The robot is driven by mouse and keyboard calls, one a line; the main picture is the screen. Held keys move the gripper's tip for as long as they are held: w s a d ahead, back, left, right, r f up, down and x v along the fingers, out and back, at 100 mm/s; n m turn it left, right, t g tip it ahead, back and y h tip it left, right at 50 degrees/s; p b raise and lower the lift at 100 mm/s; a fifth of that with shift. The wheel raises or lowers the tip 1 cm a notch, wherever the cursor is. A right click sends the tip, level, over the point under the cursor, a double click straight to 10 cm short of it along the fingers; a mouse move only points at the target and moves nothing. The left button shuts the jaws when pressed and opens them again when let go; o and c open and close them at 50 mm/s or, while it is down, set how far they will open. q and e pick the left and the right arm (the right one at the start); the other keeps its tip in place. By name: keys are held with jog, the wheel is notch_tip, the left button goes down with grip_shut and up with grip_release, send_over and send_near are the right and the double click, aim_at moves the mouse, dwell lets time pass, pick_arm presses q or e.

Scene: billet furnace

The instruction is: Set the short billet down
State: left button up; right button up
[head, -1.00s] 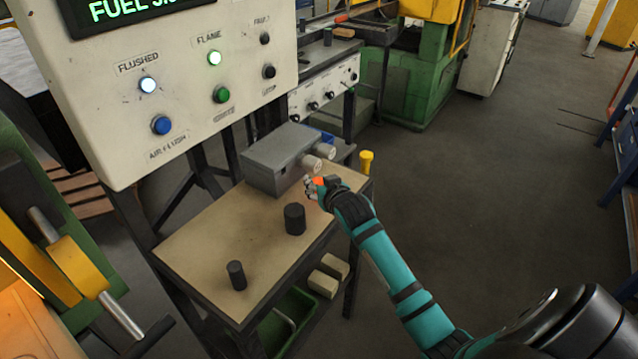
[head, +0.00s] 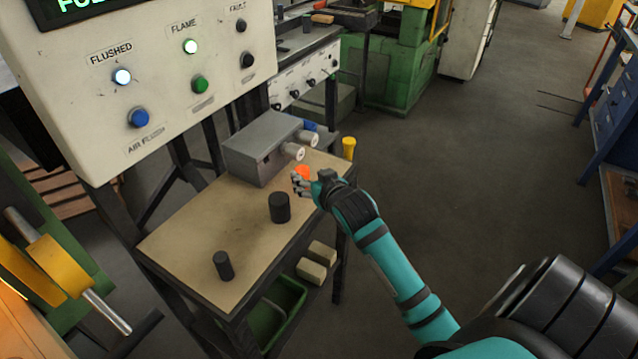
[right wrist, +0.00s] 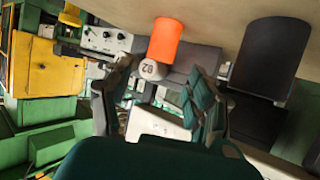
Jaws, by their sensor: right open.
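A glowing orange billet (head: 302,172) stands on the tan tabletop (head: 185,235), near the grey box. It also shows in the right wrist view (right wrist: 166,40), where the picture is upside down and the billet's base meets the table. I take it for the short billet. My right gripper (head: 300,184) is open just in front of it, partly covering it in the head view. In the right wrist view the open fingers (right wrist: 160,95) have a gap between them, with the billet past the fingertips. My left gripper is not in view.
A thick dark cylinder (head: 280,207) stands close to my right gripper, and a thinner one (head: 223,265) stands nearer the table's front. A grey box (head: 262,148) with white round ends sits behind. A yellow object (head: 349,148) is by the far corner.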

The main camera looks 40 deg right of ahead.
jog(key=shift+v, duration=2.65)
